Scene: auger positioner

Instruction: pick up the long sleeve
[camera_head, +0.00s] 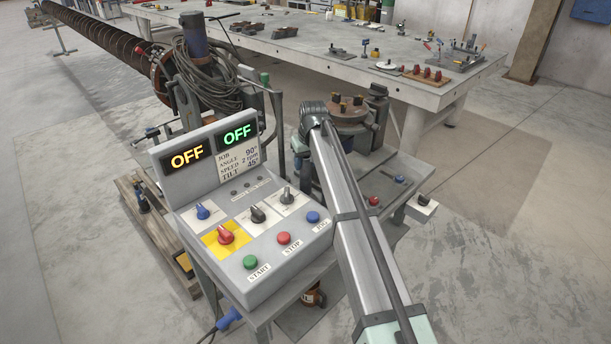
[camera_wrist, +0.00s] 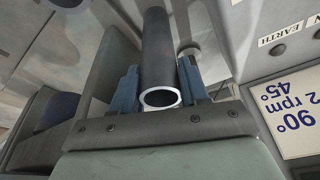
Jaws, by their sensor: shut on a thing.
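The long sleeve (camera_wrist: 157,45) is a dark grey hollow tube with a bright cut end, seen in the wrist view.
The control box (camera_head: 250,215) with OFF displays stands in front. Its placard (camera_wrist: 298,112) is close at right in the wrist view. A round table fixture (camera_head: 347,112) stands behind my arm. A long workbench (camera_head: 330,65) with small parts crosses the back. Floor at right is clear.

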